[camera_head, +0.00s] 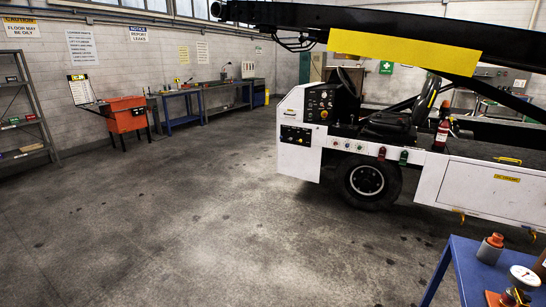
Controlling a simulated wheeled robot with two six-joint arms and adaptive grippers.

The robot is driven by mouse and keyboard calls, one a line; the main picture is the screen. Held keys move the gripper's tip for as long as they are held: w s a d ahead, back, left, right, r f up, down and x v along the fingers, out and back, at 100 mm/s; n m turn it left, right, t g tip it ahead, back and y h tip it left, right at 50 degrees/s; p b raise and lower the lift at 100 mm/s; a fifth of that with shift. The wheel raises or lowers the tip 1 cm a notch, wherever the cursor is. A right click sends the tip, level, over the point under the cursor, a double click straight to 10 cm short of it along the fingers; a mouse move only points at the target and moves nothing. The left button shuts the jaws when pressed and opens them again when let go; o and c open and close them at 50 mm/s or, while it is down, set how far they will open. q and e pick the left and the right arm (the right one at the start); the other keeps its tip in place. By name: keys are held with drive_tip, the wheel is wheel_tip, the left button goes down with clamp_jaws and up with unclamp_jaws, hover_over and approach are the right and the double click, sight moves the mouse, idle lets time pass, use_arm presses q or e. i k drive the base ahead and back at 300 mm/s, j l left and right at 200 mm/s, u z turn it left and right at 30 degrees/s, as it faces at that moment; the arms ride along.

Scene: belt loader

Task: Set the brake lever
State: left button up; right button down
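The white belt loader (302,158) stands at the right of the head view, several steps away across the floor. Its dash panel (320,103) with knobs and gauges faces me at the front left of the cab. A steering wheel (347,80) and a black seat (390,122) are behind the panel. I cannot make out a brake lever for certain; the cab around the seat is dark and small in the picture. Neither my left nor my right gripper is in view.
Open concrete floor (210,215) lies between me and the loader. A blue table (463,262) with an orange-capped container (490,248) and a gauge (522,278) stands near at the lower right. An orange cabinet (126,113), blue workbenches (182,100) and shelving (22,115) line the far left walls.

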sight(364, 131)
drive_tip(key=i+l+z, duration=0.2)
drive_tip(key=i, duration=0.35)
drive_tip(key=i+z, duration=0.15)
drive_tip(key=i, duration=0.35)
drive_tip(key=i+z, duration=0.2)
drive_tip(key=i, duration=0.35)
drive_tip(key=i+z, duration=0.2)
drive_tip(key=i, duration=0.35)
drive_tip(key=i+j+z, duration=0.2)
drive_tip(key=i, duration=0.35)
drive_tip(key=i+j+z, duration=0.15)
drive_tip(key=i, duration=0.35)
